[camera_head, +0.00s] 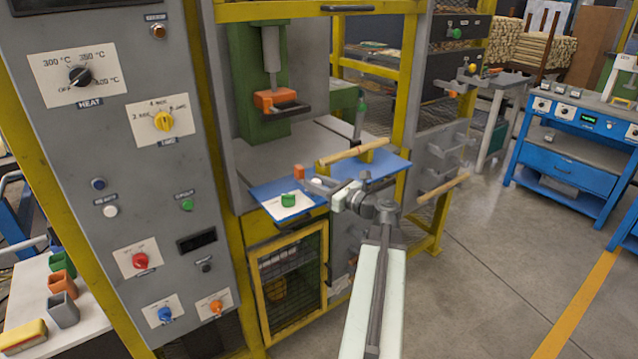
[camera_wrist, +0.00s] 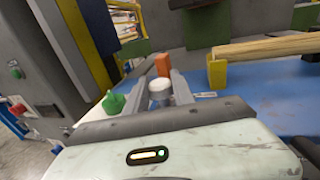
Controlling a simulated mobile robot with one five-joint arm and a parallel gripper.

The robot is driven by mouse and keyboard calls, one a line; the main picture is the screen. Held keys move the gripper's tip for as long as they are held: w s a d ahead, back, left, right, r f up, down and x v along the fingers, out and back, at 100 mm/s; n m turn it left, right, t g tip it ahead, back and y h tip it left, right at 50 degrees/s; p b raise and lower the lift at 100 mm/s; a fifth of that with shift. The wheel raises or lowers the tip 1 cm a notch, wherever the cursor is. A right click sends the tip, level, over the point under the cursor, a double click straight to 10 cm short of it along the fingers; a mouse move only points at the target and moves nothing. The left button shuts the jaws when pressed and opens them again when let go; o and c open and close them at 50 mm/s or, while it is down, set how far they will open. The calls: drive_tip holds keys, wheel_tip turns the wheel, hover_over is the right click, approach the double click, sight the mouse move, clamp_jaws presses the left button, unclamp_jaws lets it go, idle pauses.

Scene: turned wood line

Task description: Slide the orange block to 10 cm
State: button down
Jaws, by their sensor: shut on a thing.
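The small orange block (camera_head: 299,172) stands over the blue plate near its left part in the head view. In the wrist view the orange block (camera_wrist: 163,64) stands upright between my fingertips. My gripper (camera_head: 309,179) reaches in from the right and is shut on the block; it also shows in the wrist view (camera_wrist: 162,76). A white round piece (camera_wrist: 160,88) sits between my fingers, nearer the palm than the block. No readable 10 cm mark shows.
A wooden stick (camera_head: 355,152) rests on yellow supports (camera_wrist: 217,72) on the blue plate (camera_head: 393,167), right of my gripper. A green knob (camera_head: 288,200) on a white patch is at the left. An orange-ended press head (camera_head: 270,100) hangs above. A control panel stands left.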

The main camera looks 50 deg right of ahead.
drive_tip(key=c, duration=1.4)
unclamp_jaws()
drive_tip(key=shift+a+y, duration=0.3)
drive_tip(key=shift+a, duration=0.15)
drive_tip(key=shift+c, duration=0.2)
drive_tip(key=o, duration=0.4)
drive_tip(key=shift+a+r, duration=0.1)
drive_tip(key=shift+a, duration=0.1)
drive_tip(key=shift+s+d, duration=0.25)
drive_tip(key=shift+d, duration=0.05)
drive_tip(key=s, duration=0.7)
drive_tip(key=shift+s, duration=0.25)
drive_tip(key=shift+s+d, duration=0.1)
